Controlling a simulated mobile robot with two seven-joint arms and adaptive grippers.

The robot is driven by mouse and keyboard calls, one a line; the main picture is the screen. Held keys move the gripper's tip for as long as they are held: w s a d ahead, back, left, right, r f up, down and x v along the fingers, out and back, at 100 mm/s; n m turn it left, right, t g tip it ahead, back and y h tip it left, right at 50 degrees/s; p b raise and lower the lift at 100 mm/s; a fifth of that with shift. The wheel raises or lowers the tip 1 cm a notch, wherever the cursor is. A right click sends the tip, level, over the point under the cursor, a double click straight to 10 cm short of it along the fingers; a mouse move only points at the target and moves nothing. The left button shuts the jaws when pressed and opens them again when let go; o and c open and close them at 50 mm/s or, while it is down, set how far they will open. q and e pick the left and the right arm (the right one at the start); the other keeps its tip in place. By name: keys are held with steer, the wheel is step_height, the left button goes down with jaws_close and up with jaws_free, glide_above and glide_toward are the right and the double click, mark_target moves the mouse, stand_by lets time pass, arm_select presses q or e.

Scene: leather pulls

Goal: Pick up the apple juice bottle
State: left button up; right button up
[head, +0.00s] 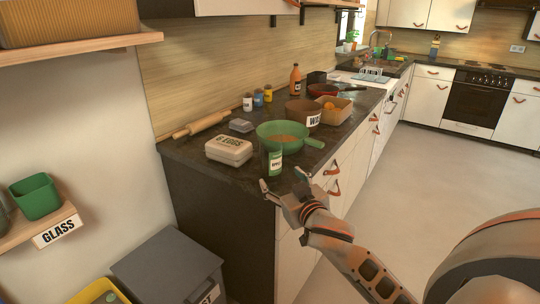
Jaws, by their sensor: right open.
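An orange bottle (295,80) with a dark label stands upright toward the back of the dark counter, near the wall. Its label is too small to read, so I cannot tell whether it is the apple juice bottle. A green container (271,161) with a white label stands at the counter's near edge. My right gripper (282,181) is open and empty, just in front of and below this green container, by the counter's front corner. I cannot tell whether they touch. My left gripper is not in view.
The counter (212,178) also holds an egg carton (228,150), green pan (283,135), rolling pin (201,124), small jars, a brown pot (303,112) and a box (336,109). A grey bin (168,265) stands below left. The floor (420,180) at right is clear.

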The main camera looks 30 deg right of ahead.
mark_target(271, 142)
steer(key=shift+m+t, duration=0.7)
steer(key=shift+t, duration=0.1)
steer(key=w+r, duration=0.1)
steer(key=r, duration=0.1)
steer(key=w+r, duration=0.1)
steer(key=r, duration=0.1)
steer(key=w+d+r, duration=0.1)
steer(key=r, duration=0.1)
steer(key=shift+w, duration=0.1)
steer(key=x, duration=0.7)
steer(key=shift+w+d+r+b, duration=0.1)
steer(key=shift+w+r+b, duration=0.05)
steer(key=shift+b, duration=0.2)
steer(key=c, duration=1.4)
